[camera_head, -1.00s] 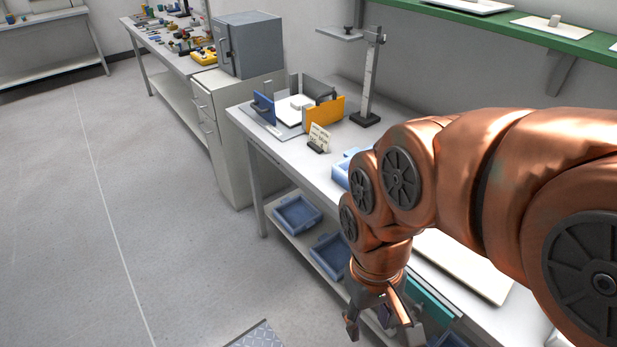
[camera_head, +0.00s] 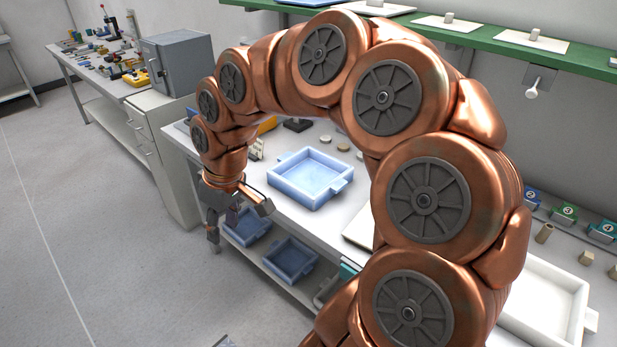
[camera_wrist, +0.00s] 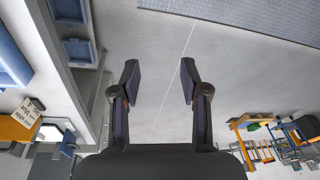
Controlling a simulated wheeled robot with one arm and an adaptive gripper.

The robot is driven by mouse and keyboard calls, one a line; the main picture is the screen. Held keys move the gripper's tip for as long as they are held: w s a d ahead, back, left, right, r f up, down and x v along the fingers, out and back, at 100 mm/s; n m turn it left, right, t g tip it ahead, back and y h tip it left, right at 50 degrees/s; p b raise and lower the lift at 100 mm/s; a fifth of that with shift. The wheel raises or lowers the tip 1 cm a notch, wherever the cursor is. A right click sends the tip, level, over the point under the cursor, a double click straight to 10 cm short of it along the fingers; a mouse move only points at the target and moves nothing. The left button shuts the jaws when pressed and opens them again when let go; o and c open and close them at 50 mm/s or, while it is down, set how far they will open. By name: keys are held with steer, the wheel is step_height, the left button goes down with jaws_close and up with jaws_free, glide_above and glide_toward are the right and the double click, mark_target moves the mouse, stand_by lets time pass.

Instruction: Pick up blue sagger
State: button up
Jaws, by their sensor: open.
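A light blue sagger (camera_head: 308,182), a square open tray with side handles, stands upright on the white worktop. Darker blue trays lie on the shelf below, one at the left (camera_head: 250,229) and one nearer (camera_head: 291,261). My gripper (camera_head: 239,226) hangs at the front edge of the worktop, to the left of the light blue sagger and apart from it. In the wrist view its two fingers (camera_wrist: 158,82) are spread, with only floor between them. Blue trays show at the left edge of the wrist view (camera_wrist: 80,50).
The worktop (camera_head: 330,222) runs along the wall under a green shelf (camera_head: 490,42). A grey cabinet oven (camera_head: 176,65) stands beyond its far end. A white tray (camera_head: 545,300) and small numbered blocks lie at the right. The floor at left is open.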

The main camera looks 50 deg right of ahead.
steer(key=w+d+f+m+t, duration=0.15)
steer(key=w+d, duration=0.55)
steer(key=d, duration=0.7)
steer(key=m+t+h, duration=0.1)
glide_above(291, 183)
steer(key=s, duration=0.3)
step_height(291, 183, down, 6)
steer(key=shift+s+f, duration=0.1)
steer(key=shift+d+f, duration=0.15)
steer(key=shift+d, duration=0.15)
steer(key=shift+f, duration=0.25)
steer(key=shift+p+x, duration=0.5)
steer(key=shift+x, duration=0.45)
steer(key=shift+w+a+f+p, duration=0.2)
steer(key=shift+w+f+p, duration=0.25)
steer(key=shift+w+p, duration=0.15)
steer(key=shift+p+x, duration=0.7)
steer(key=shift+x, duration=1.25)
steer(key=shift+w+r, duration=0.15)
jaws_close()
